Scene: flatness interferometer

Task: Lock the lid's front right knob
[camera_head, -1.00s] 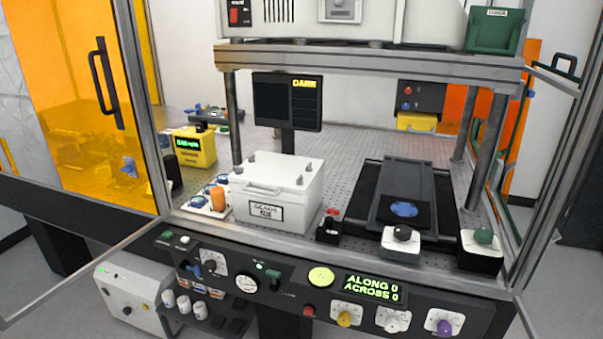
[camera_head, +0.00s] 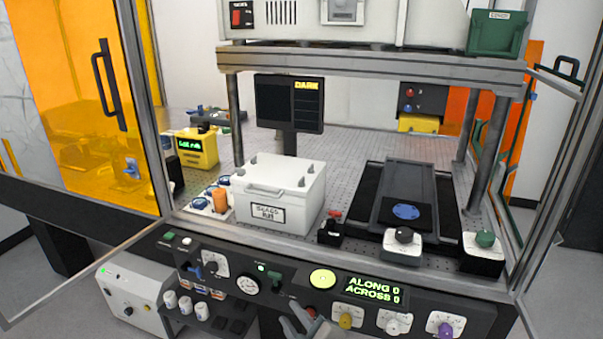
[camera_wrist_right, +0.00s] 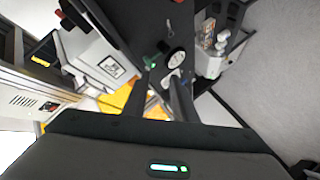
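The white box (camera_head: 265,218) with a white lid (camera_head: 272,171) stands on the perforated plate at the middle of the bench; a label is on its front. The lid has a front handle and small grey knobs near its corners; the front right knob (camera_head: 301,182) is at its near right corner. I cannot tell whether it is locked. My right gripper (camera_head: 302,318) is at the bottom of the head view, in front of the control panel, well below the box and apart from it. Its fingers (camera_wrist_right: 163,82) are spread and empty in the wrist view, where the box (camera_wrist_right: 88,52) also shows. My left gripper is out of view.
The control panel (camera_head: 225,292) with knobs, a gauge and a display spans the front. A red-topped black block (camera_head: 331,229) stands right of the box; a tray (camera_head: 207,211) with an orange item is left. A metal frame (camera_head: 372,62) spans overhead. Glass doors stand open at both sides.

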